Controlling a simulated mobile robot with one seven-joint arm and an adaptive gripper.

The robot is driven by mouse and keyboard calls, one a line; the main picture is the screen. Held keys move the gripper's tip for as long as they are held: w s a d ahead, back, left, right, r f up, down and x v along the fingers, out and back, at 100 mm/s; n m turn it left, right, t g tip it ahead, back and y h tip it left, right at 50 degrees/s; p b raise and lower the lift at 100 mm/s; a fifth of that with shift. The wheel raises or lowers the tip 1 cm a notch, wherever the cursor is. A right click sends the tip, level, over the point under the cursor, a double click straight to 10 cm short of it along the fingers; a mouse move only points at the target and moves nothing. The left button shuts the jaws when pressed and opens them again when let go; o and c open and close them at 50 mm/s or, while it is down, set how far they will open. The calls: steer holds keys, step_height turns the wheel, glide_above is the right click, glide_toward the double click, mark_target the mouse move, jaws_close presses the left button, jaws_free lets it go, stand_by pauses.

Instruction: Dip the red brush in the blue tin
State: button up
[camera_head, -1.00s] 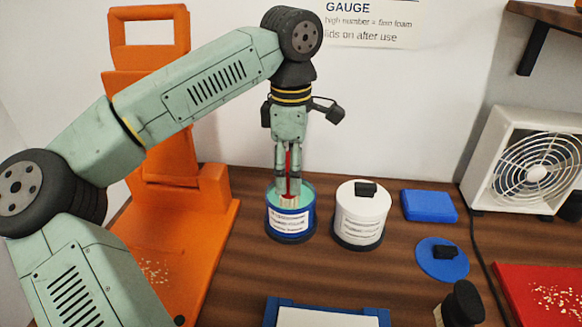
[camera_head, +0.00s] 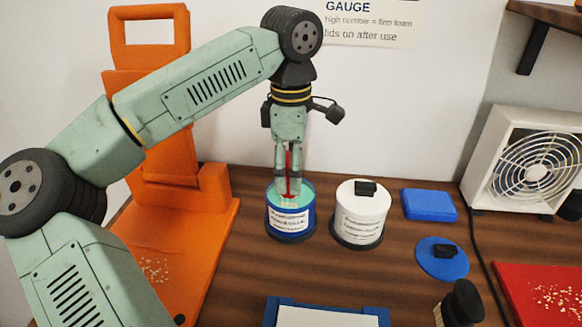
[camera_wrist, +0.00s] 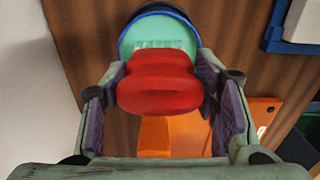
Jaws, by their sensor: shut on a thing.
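My gripper (camera_head: 288,188) is shut on the red brush (camera_head: 289,182) and holds it upright over the open blue tin (camera_head: 291,222). The tin has a white label and blue-green paint inside. The brush's pale bristles point down into the tin's mouth; their lower ends are hidden, so how deep they reach is hard to tell. In the wrist view the red brush handle (camera_wrist: 160,85) sits between my fingers, with the pale bristles against the green paint of the blue tin (camera_wrist: 158,10). A round blue lid (camera_head: 442,262) with a black knob lies on the counter at right.
A white tin (camera_head: 360,215) with its lid on stands close right of the blue tin. A blue block (camera_head: 429,205), a dark-topped brush (camera_head: 463,303), a red board (camera_head: 545,290) and a fan (camera_head: 530,160) are further right. An orange stand (camera_head: 190,250) is at left.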

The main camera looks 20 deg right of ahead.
steer(key=shift+r+p, duration=2.85)
steer(key=shift+r, duration=0.7)
steer(key=shift+f, duration=0.15)
